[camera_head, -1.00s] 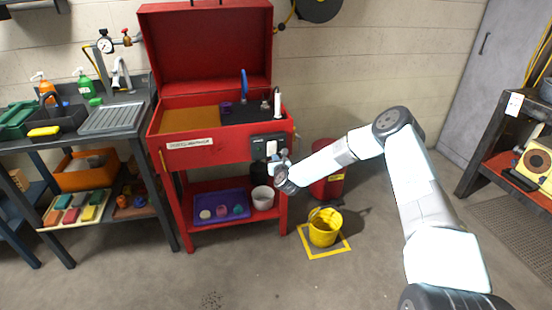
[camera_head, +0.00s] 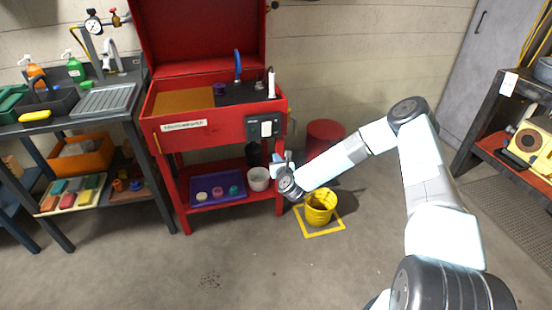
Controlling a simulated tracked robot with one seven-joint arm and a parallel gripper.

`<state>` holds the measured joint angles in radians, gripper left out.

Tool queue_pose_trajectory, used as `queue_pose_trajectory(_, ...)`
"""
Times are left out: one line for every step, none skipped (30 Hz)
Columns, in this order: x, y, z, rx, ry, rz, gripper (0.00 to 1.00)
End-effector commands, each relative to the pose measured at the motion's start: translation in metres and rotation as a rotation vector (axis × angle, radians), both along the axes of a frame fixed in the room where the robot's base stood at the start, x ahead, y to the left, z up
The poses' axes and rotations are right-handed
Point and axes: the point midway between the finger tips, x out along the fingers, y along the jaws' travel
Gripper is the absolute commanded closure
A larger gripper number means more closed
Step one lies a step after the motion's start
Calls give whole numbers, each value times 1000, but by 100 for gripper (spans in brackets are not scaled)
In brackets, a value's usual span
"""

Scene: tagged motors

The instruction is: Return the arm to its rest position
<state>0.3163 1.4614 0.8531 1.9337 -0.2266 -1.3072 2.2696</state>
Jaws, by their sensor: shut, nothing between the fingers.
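My arm comes in from the lower right, rises to a bent elbow and reaches back left to my gripper (camera_head: 280,161). My gripper is small in the head view, in front of the right edge of the red parts washer (camera_head: 222,134), just below its switch box (camera_head: 265,126). Nothing shows in my gripper and it is shut. I cannot tell from this view how far it is from the washer.
A yellow bucket (camera_head: 319,209) stands in a yellow floor square below my forearm, with a red bin (camera_head: 325,134) behind. A dark sink bench (camera_head: 75,115) is at left, a shelf (camera_head: 503,125) at right. The front floor is clear.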

Motion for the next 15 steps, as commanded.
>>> queue_pose_trajectory(0, 0, 0, 0, 0, 0, 100)
queue_pose_trajectory(0, 0, 0, 0, 0, 0, 100)
queue_pose_trajectory(0, 0, 0, 0, 0, 0, 100)
queue_pose_trajectory(0, 0, 0, 0, 0, 0, 100)
queue_pose_trajectory(0, 0, 0, 0, 0, 0, 100)
queue_pose_trajectory(0, 0, 0, 0, 0, 0, 100)
queue_pose_trajectory(0, 0, 0, 0, 0, 0, 100)
queue_pose_trajectory(0, 0, 0, 0, 0, 0, 100)
queue_pose_trajectory(0, 0, 1, -3, -1, 1, 100)
queue_pose_trajectory(1, 0, 1, -7, -2, 5, 100)
queue_pose_trajectory(1, 1, 3, -15, -4, 10, 100)
queue_pose_trajectory(1, 1, 6, -32, -7, 20, 100)
queue_pose_trajectory(1, 2, 8, -49, -10, 32, 100)
queue_pose_trajectory(2, 2, 12, -70, -15, 46, 100)
queue_pose_trajectory(2, 3, 17, -107, -21, 68, 100)
